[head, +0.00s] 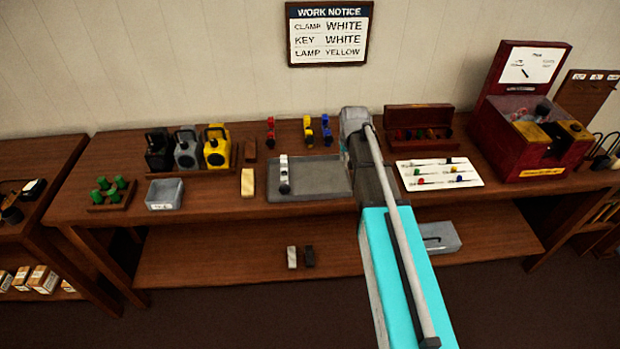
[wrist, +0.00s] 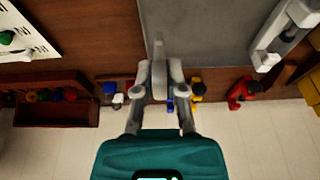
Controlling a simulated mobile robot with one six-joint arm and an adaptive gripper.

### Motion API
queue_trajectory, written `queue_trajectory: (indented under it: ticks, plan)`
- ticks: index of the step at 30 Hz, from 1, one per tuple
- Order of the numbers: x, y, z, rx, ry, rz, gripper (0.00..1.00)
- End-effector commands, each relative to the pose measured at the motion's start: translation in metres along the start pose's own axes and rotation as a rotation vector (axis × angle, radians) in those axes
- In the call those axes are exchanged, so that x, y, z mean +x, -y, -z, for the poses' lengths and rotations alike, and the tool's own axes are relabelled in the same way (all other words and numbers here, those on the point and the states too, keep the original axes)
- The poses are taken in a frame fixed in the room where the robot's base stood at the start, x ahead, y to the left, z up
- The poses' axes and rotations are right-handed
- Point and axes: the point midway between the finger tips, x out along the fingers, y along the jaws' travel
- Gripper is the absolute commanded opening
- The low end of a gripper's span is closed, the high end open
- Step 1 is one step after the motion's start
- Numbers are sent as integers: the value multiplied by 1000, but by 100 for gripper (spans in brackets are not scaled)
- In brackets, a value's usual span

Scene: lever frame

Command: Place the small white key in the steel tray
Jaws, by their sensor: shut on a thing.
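The steel tray (head: 325,180) is a shallow grey tray in the middle of the bench, partly hidden by my arm. It fills the upper middle of the wrist view (wrist: 215,30). My gripper (wrist: 158,84) is over the tray's back edge area, its fingers shut on a slim pale grey-white thing (wrist: 158,55), seemingly the small white key. How far it is above the tray is unclear. In the head view my arm hides the fingers and what they hold. A white clamp-like thing (head: 284,172) lies along the tray's left side.
A white card of coloured keys (head: 440,173) lies right of the tray, with an open wooden box (head: 418,120) behind it. Small red (head: 270,132), yellow and blue things stand behind the tray. Lamps (head: 187,150) stand left, a red box (head: 520,130) right.

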Motion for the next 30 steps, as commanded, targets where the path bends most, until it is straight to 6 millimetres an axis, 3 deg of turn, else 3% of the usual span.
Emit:
queue_trajectory:
  ticks: [6, 12, 24, 30]
  plan:
    - [-27, -36, -31, 3, 0, 0, 0]
    - [-35, -52, -43, 0, -1, 0, 0]
    - [-33, -52, -42, -1, -1, 0, 0]
    - [-23, -44, -33, -3, -1, 1, 0]
